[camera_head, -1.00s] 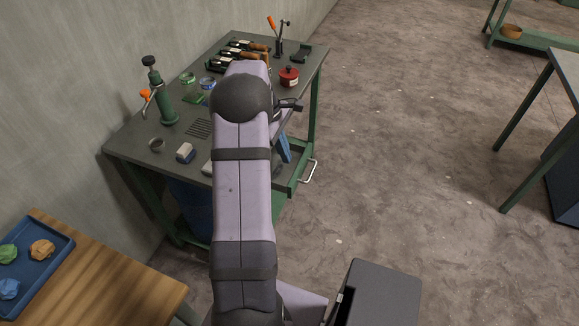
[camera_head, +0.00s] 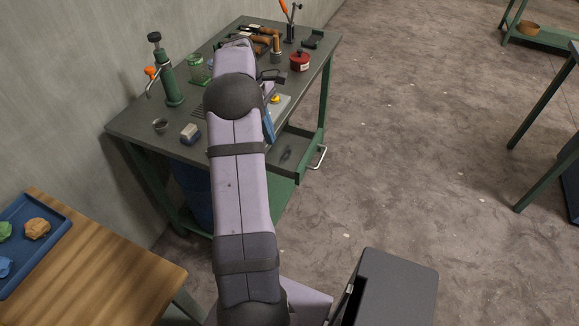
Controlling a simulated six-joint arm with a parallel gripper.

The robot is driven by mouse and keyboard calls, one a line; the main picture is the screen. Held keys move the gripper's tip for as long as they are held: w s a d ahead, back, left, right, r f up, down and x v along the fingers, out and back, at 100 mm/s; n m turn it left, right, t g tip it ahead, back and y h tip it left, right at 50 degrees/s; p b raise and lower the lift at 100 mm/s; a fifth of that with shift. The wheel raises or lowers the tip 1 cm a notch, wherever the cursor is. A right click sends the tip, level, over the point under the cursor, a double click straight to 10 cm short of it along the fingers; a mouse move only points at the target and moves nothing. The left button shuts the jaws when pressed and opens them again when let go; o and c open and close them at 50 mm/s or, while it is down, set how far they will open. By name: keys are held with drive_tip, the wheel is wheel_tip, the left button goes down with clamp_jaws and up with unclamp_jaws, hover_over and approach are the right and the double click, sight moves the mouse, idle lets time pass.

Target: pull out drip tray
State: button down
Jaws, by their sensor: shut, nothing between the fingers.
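The drip tray (camera_head: 290,150) is a dark, shallow green-edged drawer under the right front of the green workbench (camera_head: 140,122). It sticks out past the bench edge. Its pale metal handle (camera_head: 318,157) is on its right end. The tray's left part is hidden behind my arm. My gripper (camera_head: 272,76) is a small dark shape just right of my arm's far end, over the bench top. It is shut and empty, apart from the tray and its handle. Its fingertips are too small to make out clearly.
On the bench stand a green press (camera_head: 168,80), a red pot (camera_head: 299,61), a green jar (camera_head: 198,68), a small cup (camera_head: 160,126) and a block (camera_head: 190,133). A wooden table (camera_head: 100,265) with a blue tray (camera_head: 30,245) is at lower left. Floor right of the handle is clear.

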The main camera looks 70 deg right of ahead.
drive_tip(key=p, duration=0.1)
approach(290, 162)
drive_tip(key=a+f, duration=0.4)
drive_tip(key=shift+s+a+f, duration=0.1)
drive_tip(key=shift+s+a, duration=0.05)
drive_tip(key=shift+a, duration=0.15)
drive_tip(key=s+p, duration=0.1)
drive_tip(key=s, duration=0.2)
drive_tip(key=shift+s, duration=0.45)
drive_tip(key=s+p, duration=0.1)
drive_tip(key=s, duration=0.5)
drive_tip(key=shift+s+p, duration=0.2)
drive_tip(key=shift+p, duration=0.2)
drive_tip(key=shift+w, duration=0.1)
